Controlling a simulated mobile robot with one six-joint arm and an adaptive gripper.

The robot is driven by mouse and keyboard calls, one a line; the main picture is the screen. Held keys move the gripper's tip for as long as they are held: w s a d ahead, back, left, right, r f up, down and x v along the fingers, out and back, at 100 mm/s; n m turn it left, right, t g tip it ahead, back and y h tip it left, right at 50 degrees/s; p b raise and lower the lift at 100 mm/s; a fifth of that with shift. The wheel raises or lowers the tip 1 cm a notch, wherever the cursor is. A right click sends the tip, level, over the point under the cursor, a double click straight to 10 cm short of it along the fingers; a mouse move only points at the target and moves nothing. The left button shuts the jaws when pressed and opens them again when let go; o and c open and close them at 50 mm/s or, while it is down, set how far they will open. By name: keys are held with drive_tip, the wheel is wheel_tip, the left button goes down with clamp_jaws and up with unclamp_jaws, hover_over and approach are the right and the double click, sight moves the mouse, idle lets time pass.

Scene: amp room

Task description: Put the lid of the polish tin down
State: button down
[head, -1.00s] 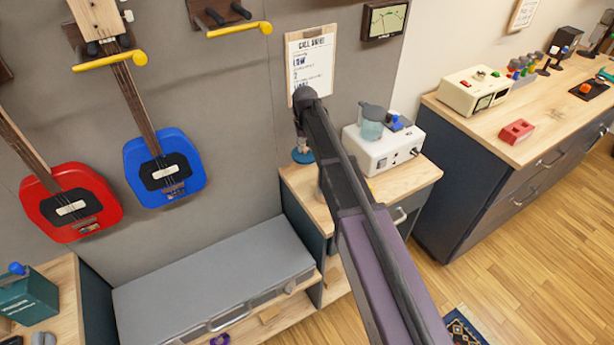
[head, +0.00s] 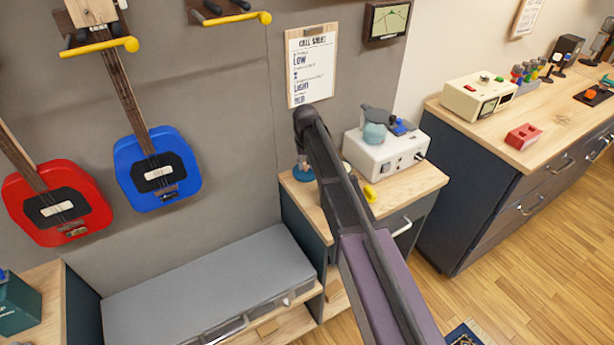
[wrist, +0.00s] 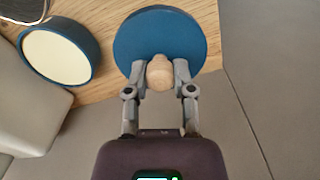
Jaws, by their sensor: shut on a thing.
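My gripper (wrist: 160,72) is shut on the wooden knob of the blue round lid (wrist: 160,32) in the wrist view. The open polish tin (wrist: 57,52), blue-rimmed with a cream filling, stands to the left of the lid, apart from it in the picture. Behind the lid is the wooden cabinet top (wrist: 106,22); whether the lid touches it I cannot tell. In the head view a blue edge, likely the lid (head: 303,173), shows at the left end of the cabinet top (head: 405,182).
The wall with a clipboard (head: 312,67) is close behind.

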sight(306, 172)
drive_tip(key=shift+f, duration=0.1)
idle(0.3)
drive_tip(key=shift+f+b, duration=1.8)
drive_tip(key=shift+b, duration=0.05)
drive_tip(key=shift+f, duration=0.15)
drive_tip(key=shift+c, duration=2.4)
unclamp_jaws()
wheel_tip(306, 172, up, 12)
drive_tip(key=p, duration=1.2)
drive_tip(key=shift+r, duration=0.2)
drive_tip(key=shift+s+d, duration=0.1)
